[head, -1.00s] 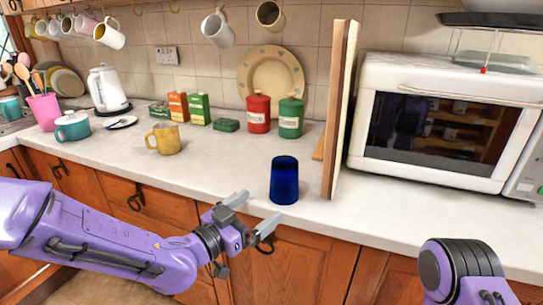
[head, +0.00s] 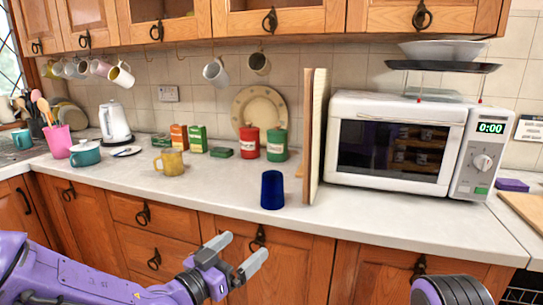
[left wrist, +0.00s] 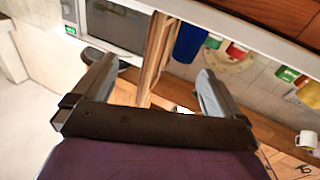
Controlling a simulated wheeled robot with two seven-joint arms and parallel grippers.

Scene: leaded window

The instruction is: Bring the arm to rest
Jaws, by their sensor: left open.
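My left gripper (head: 234,262) is open and empty in the head view. It is in front of the cabinet doors, below the counter's front edge. In the left wrist view its two fingers (left wrist: 148,90) stand wide apart with nothing between them. A dark blue cup (head: 272,190) stands on the counter near the front edge, beyond and apart from the gripper; it also shows in the left wrist view (left wrist: 189,42). Part of my right arm shows at the bottom right of the head view, but its gripper is out of view.
The counter (head: 225,196) runs across, with its edge above my left gripper. Upright boards (head: 314,135) stand right of the cup, beside a white microwave (head: 334,110). A yellow mug (head: 172,162), red canister (head: 249,143) and green canister (head: 277,143) stand behind. The counter's front left is clear.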

